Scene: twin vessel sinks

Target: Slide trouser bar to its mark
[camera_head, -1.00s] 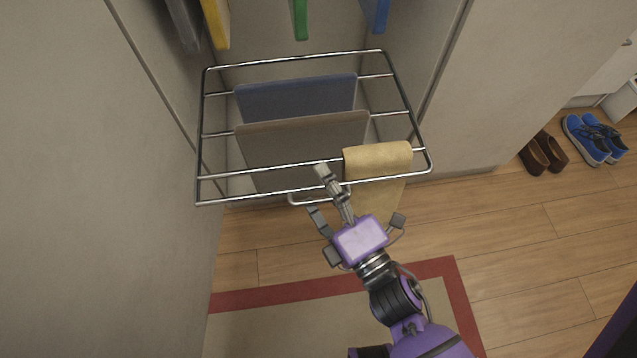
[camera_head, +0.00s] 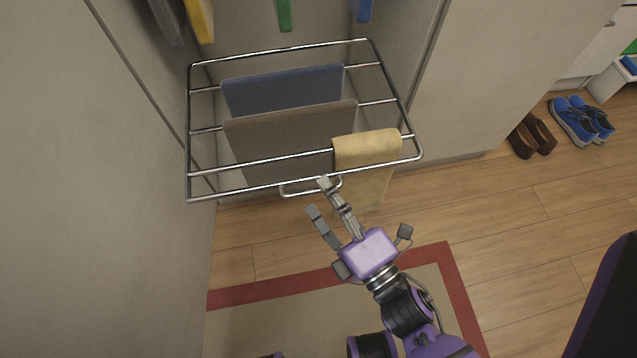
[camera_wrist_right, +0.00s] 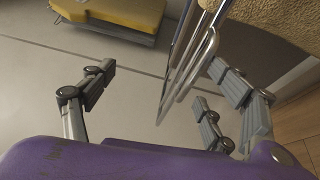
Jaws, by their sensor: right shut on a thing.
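The wire trouser rack (camera_head: 190,110) juts out of the cabinet, with blue, grey-brown and tan trousers (camera_head: 366,150) draped over its bars. A small loop handle (camera_head: 290,193) sits on its front bar; it also shows in the right wrist view (camera_wrist_right: 205,62). My right gripper (camera_head: 320,196) is at this handle, shut on it, with the handle between its fingers in the right wrist view. The fingers look spread there, and their contact is hard to see. No mark can be made out. My left gripper is not in view.
Cabinet walls stand close on both sides of the rack. Coloured hanging items, one yellow (camera_head: 201,20), are above it. A red-edged rug (camera_head: 240,292) lies below. Brown shoes (camera_head: 532,136) and blue shoes (camera_head: 580,120) stand on the wood floor at right.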

